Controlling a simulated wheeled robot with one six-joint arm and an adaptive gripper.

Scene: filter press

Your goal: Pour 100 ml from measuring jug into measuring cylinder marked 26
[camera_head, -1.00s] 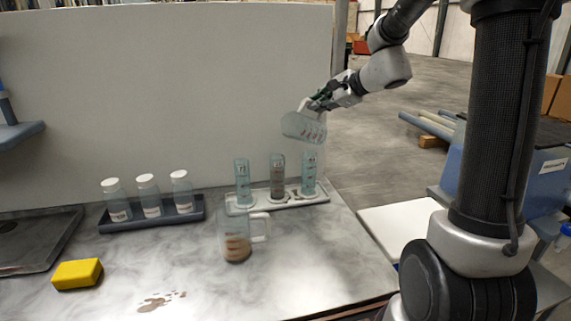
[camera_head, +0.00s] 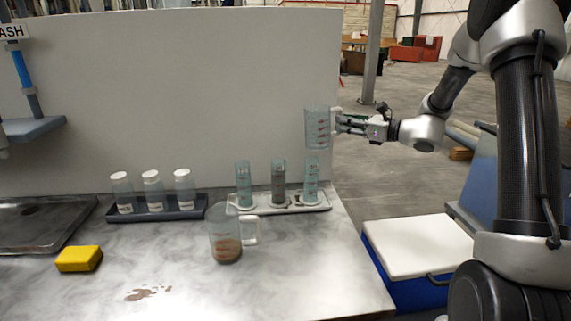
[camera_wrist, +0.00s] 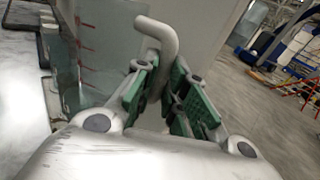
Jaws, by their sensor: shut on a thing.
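My gripper (camera_head: 341,122) is shut on the handle of a clear measuring jug (camera_head: 317,127) with red marks. The jug is upright in the air, above the right cylinder and apart from it. In the wrist view, green finger pads (camera_wrist: 165,95) close around the pale handle (camera_wrist: 160,45), with the jug wall (camera_wrist: 100,45) at left. I cannot make out liquid in this jug. Three measuring cylinders stand in a white rack: left (camera_head: 244,185), middle (camera_head: 278,187), right (camera_head: 311,182). The middle one looks darker inside. Their numbers are too small to read.
Another jug (camera_head: 226,236) with brown liquid at its bottom stands on the counter before the white rack (camera_head: 318,205). A dark rack (camera_head: 190,213) holds three white-capped bottles (camera_head: 153,190). A yellow sponge (camera_head: 79,259) and a brown spill (camera_head: 146,293) lie at front left. The front right counter is clear.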

